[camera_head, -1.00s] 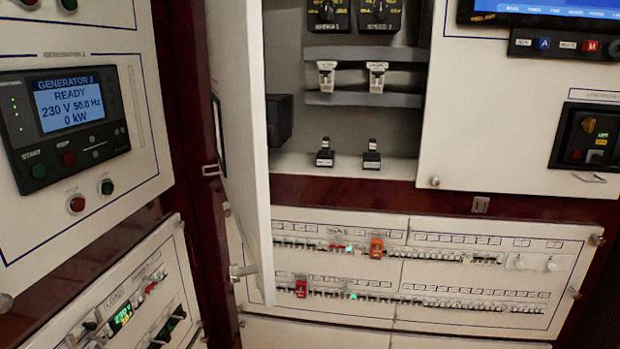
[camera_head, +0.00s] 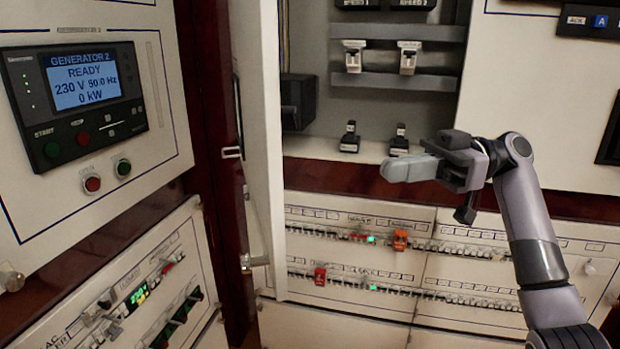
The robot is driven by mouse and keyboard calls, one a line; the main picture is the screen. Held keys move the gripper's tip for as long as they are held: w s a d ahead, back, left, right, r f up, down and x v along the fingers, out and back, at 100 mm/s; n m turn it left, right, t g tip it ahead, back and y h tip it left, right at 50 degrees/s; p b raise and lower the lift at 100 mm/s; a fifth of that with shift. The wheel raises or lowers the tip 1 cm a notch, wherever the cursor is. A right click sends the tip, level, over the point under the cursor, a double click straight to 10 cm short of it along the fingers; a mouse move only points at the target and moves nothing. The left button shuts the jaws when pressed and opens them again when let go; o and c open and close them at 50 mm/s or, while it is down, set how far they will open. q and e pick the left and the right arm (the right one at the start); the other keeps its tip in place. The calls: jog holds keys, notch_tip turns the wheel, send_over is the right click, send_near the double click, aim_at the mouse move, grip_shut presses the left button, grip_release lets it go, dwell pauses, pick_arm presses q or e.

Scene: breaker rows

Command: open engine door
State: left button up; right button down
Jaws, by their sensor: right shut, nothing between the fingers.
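The engine door seems to be the tall white panel (camera_head: 262,130) left of centre, standing swung out from the cabinet and seen nearly edge-on. A small metal latch (camera_head: 252,262) sticks out near its lower edge. An open compartment (camera_head: 385,120) shows to the right of the door. My right gripper (camera_head: 392,170) reaches in from the right, in front of the compartment's lower edge. Its fingers are shut together, empty, and point left, apart from the door. My left gripper is out of view.
Breaker rows (camera_head: 400,245) run along the panel below the compartment. A generator control panel (camera_head: 80,100) stands at the left, with another switch panel (camera_head: 150,290) under it. A white panel (camera_head: 550,110) covers the right side. Open space lies between the door and my right gripper.

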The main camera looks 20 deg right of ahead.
pick_arm(q)
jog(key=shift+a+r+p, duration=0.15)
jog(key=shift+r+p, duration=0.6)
jog(key=shift+p, duration=0.45)
pick_arm(e)
jog(key=a, duration=1.3)
jog(key=shift+w+a+r, duration=0.2)
jog(key=shift+w+a, duration=0.05)
jog(key=shift+a, duration=0.15)
pick_arm(q)
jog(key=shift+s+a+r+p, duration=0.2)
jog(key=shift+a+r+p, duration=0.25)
jog(key=shift+p, duration=0.5)
pick_arm(e)
jog(key=w+a+m+t, duration=0.2)
jog(key=w+a+t, duration=0.1)
jog(key=a, duration=1.7)
jog(key=shift+a+m+t+h, duration=0.25)
jog(key=shift+m+t+h, duration=0.15)
jog(key=shift+t, duration=0.3)
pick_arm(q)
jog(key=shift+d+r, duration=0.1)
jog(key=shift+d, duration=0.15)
pick_arm(e)
jog(key=shift+d, duration=0.1)
